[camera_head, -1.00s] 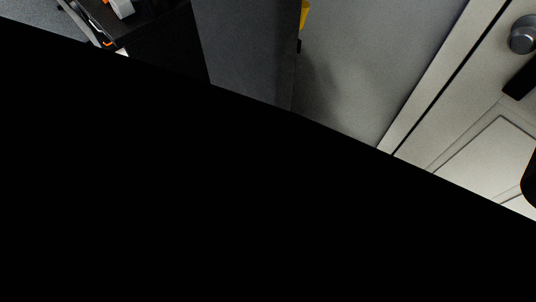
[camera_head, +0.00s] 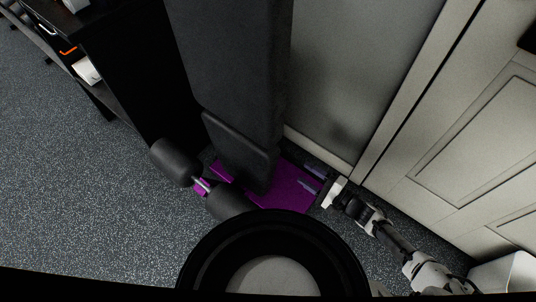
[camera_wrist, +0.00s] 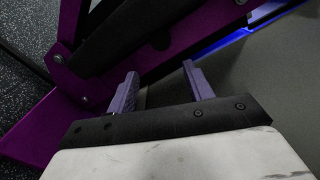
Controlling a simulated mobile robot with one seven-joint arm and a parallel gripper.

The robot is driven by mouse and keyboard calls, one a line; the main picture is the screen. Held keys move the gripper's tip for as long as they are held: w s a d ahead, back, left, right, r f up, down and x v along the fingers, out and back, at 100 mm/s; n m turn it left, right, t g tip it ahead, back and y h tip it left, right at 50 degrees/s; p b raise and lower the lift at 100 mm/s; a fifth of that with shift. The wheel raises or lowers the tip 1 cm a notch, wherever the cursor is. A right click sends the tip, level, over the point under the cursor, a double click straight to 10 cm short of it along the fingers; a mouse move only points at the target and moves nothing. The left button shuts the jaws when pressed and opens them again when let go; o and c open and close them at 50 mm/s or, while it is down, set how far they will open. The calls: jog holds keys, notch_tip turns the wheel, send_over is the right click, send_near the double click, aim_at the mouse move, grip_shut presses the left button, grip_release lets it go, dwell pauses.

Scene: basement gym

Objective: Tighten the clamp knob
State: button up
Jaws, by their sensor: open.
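A weight bench with a purple frame (camera_head: 290,187) and black pads (camera_head: 230,70) stands against the wall in the head view. The purple frame (camera_wrist: 45,128) also fills the left and top of the wrist view, with dark round bolt heads on it. I cannot pick out the clamp knob for certain in either view. My gripper (camera_head: 309,178) is low at the right side of the bench frame. In the wrist view its two purple-grey fingers (camera_wrist: 160,75) are apart with nothing held between them, pointing towards the frame; whether they touch it is unclear.
Foam rollers (camera_head: 176,161) stick out left of the bench. A black shelf (camera_head: 125,65) stands at the upper left, and a pale panelled door (camera_head: 455,140) is at the right. Speckled floor (camera_head: 75,175) is open at the left.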

jog(key=x, duration=1.3)
jog(key=shift+a, duration=0.1)
jog(key=c, duration=0.7)
